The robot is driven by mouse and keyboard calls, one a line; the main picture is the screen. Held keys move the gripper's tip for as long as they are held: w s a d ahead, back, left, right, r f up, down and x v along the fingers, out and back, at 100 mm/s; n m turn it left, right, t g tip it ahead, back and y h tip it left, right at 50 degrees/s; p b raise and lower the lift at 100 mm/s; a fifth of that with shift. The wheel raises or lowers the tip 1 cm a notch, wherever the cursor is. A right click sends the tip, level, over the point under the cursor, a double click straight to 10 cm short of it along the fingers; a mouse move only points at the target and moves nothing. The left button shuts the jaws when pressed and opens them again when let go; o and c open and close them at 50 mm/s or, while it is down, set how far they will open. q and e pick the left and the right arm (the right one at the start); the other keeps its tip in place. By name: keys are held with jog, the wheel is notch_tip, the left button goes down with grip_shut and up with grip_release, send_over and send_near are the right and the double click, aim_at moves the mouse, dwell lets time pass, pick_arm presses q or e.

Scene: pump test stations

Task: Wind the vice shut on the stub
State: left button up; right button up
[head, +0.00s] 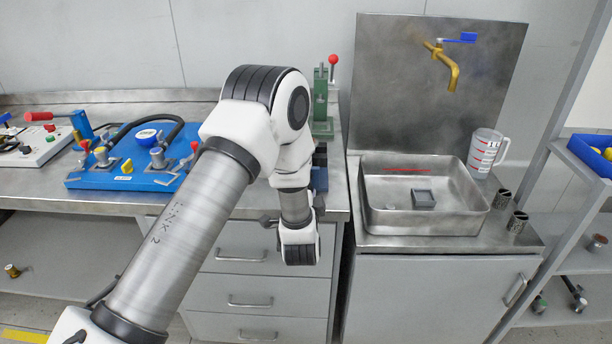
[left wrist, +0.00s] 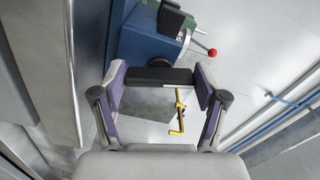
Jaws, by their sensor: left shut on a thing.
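The vice is a blue block (head: 320,180) at the right front edge of the bench, mostly hidden behind my left arm in the head view. In the left wrist view the vice (left wrist: 145,42) is at the top, with dark jaw parts. My left gripper (left wrist: 160,78) is below it, its two fingers on the ends of a black bar (left wrist: 152,76), which looks like the vice handle. In the head view the gripper is hidden by the wrist, and a dark knob (head: 268,221) sticks out to its left. I cannot make out the stub. My right gripper is not in view.
A green press (head: 321,103) with a red ball lever stands behind the vice. A blue pump board (head: 125,185) lies on the bench to the left. A metal sink (head: 466,221) with a brass tap (head: 452,72) and a jug (head: 485,152) is to the right. Drawers are below the bench.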

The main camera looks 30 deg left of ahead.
pick_arm(q)
jog(key=shift+m+p, duration=0.95)
jog(key=shift+m, duration=0.65)
jog(key=shift+f, duration=0.1)
jog(key=o, duration=1.2)
jog(key=shift+c, duration=0.2)
jog(key=shift+s, duration=0.1)
jog(key=v, duration=1.2)
jog(key=shift+a, duration=0.1)
